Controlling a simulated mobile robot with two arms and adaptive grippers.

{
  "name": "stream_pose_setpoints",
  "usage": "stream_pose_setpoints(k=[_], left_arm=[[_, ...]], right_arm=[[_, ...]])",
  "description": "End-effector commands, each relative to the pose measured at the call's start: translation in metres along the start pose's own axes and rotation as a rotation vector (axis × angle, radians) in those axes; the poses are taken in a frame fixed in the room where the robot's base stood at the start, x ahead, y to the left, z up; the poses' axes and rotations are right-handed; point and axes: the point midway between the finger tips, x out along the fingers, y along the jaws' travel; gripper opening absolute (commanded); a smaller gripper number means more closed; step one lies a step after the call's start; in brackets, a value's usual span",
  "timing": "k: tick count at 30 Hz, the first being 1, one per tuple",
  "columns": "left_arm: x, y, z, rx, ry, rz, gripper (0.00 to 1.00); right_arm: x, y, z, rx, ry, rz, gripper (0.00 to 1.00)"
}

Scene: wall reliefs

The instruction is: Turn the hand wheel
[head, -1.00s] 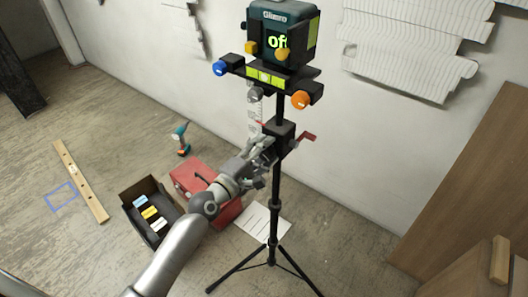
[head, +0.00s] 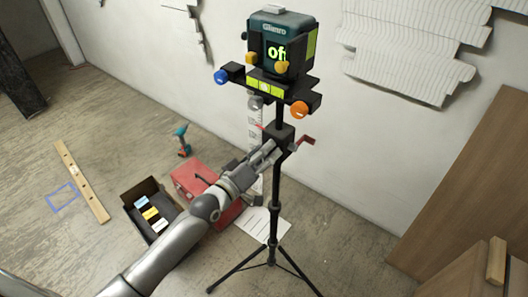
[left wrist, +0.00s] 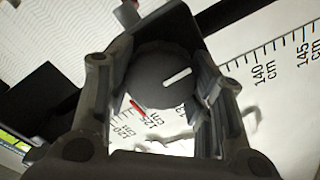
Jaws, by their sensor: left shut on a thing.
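The hand wheel (left wrist: 162,80) is a dark round knob with a white mark, seen close up in the left wrist view. The white mark is tilted, its right end higher. My left gripper (head: 269,152) reaches in from the left to the tripod post (head: 276,190), at the clamp block below the device. In the left wrist view its two fingers stand on either side of the wheel, shut on it. In the head view the gripper hides the wheel. A white scale with cm marks (left wrist: 262,72) and a red pointer (left wrist: 138,107) lie behind the wheel. My right gripper is not in view.
Red levers (head: 305,141) stick out at the clamp. A red toolbox (head: 187,178), black box (head: 140,190) and drill (head: 183,140) stand on the floor. A wooden panel (head: 470,180) is at right.

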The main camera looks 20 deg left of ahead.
Motion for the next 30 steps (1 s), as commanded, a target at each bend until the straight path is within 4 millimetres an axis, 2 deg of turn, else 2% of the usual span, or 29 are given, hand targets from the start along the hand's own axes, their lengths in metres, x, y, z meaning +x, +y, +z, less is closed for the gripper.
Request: stream_pose_setpoints(k=[15, 30], left_arm=[[-0.001, -0.001, 0.002, 0.431, -0.008, -0.004, 0.25], [-0.001, -0.001, 0.003, 0.587, -0.008, -0.004, 0.25]], right_arm=[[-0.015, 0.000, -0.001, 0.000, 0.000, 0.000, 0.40], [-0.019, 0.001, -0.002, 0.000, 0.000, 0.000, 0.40]])
